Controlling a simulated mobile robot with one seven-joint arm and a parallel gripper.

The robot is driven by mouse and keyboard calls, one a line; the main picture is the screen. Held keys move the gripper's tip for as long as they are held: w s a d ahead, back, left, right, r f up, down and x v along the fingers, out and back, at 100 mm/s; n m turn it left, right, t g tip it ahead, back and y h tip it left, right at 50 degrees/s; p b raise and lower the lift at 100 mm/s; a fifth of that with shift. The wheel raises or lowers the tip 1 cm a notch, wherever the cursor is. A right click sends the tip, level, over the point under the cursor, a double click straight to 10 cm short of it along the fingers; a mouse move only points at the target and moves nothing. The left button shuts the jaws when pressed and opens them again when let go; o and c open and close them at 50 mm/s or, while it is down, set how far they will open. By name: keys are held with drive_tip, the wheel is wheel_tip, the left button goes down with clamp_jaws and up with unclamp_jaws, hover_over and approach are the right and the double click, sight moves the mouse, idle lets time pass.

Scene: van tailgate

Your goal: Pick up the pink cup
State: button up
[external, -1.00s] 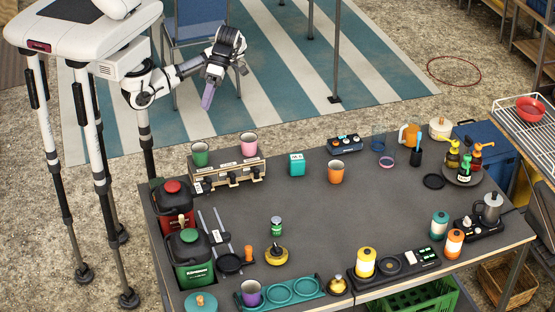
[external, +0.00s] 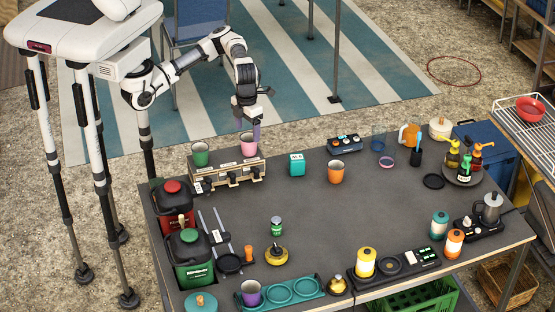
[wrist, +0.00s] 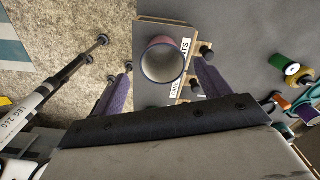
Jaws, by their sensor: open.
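The pink cup (external: 248,149) stands upright on the right part of a low wooden rack with dark knobs (external: 232,177) at the table's far left edge. The green cup (external: 200,157) stands on the same rack to its left. My gripper (external: 252,128) is open and points down at the pink cup from just above and behind it. In the wrist view the pink cup (wrist: 161,58) shows its open mouth between my two purple fingers, with a gap visible on each side. I cannot tell how far the fingertips are above the rim.
A teal box timer (external: 296,164) and an orange cup (external: 336,173) stand to the right of the rack. Red and green canisters (external: 194,257) stand at the table's left edge. The middle of the dark table (external: 370,220) is clear.

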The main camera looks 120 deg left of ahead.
sight(249, 145)
drive_tip(key=shift+w+f+p, duration=0.2)
drive_tip(key=shift+f+p, duration=0.75)
drive_tip(key=shift+f, duration=1.7)
drive_tip(key=c, duration=1.1)
drive_tip(key=shift+o, duration=0.2)
